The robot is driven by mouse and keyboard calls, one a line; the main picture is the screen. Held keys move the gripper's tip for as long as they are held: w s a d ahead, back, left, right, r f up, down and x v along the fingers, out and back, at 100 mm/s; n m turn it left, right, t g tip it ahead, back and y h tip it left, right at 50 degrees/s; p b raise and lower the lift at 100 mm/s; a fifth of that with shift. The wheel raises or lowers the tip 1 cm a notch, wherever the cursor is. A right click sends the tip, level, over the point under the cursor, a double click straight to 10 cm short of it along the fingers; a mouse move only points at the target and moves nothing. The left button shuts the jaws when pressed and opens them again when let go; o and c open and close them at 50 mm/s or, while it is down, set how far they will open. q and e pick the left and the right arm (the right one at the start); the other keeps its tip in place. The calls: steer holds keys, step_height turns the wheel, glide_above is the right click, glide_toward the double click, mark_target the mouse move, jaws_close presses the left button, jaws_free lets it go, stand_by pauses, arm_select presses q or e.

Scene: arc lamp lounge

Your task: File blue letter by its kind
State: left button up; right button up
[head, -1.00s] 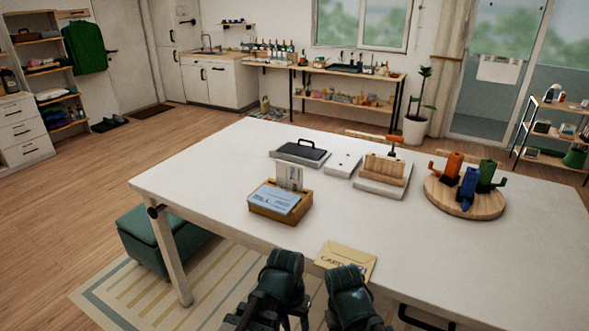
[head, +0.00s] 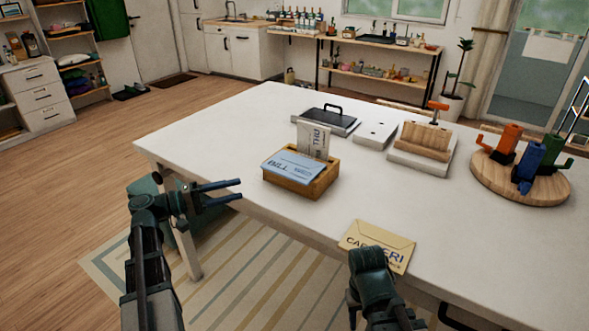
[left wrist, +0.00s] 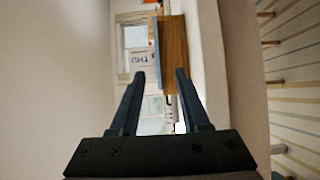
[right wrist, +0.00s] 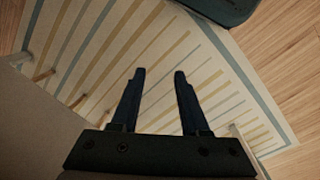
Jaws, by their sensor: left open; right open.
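The blue letter (head: 292,166), printed "BILL", lies tilted on top of a small wooden box (head: 318,184) near the table's front edge. A pale card (head: 315,138) with "THU" on it stands upright at the box's back. The box (left wrist: 175,50) and the card (left wrist: 140,58) also show in the left wrist view. My left gripper (head: 240,189) is open and empty, left of the box and off the table edge. My right gripper (right wrist: 160,73) is open and empty, pointing down over the striped rug; its fingers are mostly hidden in the head view.
A yellow envelope (head: 378,247) lies at the table's front edge beside my right arm. Behind the box stand a black-topped tray with handle (head: 325,119), a white block (head: 374,135) and a wooden rack (head: 424,142). A round board (head: 520,182) with colored pieces is at right. The table's left part is clear.

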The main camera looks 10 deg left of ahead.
arm_select(q)
glide_toward(282, 176)
steer(key=x, duration=0.4)
steer(key=shift+s+d+f, duration=0.1)
steer(key=shift+s+f, duration=0.05)
steer(key=shift+f, duration=0.1)
steer(key=shift+r+x, duration=0.15)
steer(key=shift+x, duration=1.15)
steer(key=shift+r+x, duration=0.1)
steer(key=shift+x, duration=1.2)
jaws_close()
